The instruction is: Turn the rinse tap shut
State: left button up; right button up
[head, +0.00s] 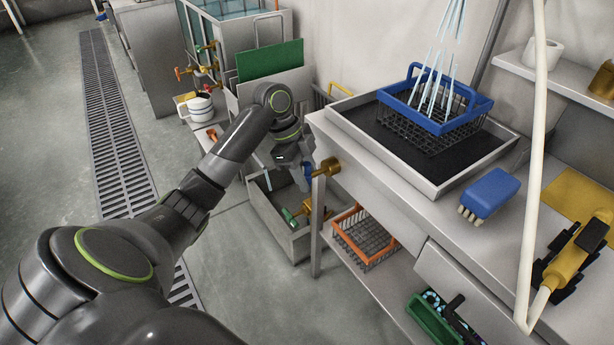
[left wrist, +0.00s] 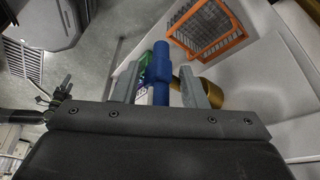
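The rinse tap has a brass body (head: 328,167) on the left side of the wash bench and a blue lever (head: 308,173). In the left wrist view the blue lever (left wrist: 161,68) stands between the fingers, with the brass body (left wrist: 211,92) at the right, partly behind a finger. My left gripper (head: 300,179) is at the tap, its fingers partly hidden in the head view. In the left wrist view my left gripper (left wrist: 160,88) is open around the lever, with a gap on each side. Water (head: 437,65) streams down over the bench. My right gripper is not in view.
A blue-rimmed wire basket (head: 436,124) stands in the bench's dark tray under the water. A blue brush (head: 489,191) lies on the bench. An orange-rimmed basket (head: 348,218) is on the lower shelf. A grey floor bin (head: 264,212) holding fittings stands below my gripper.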

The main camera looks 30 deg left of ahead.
pick_arm(q)
jog(key=shift+f, duration=0.15)
grip_shut()
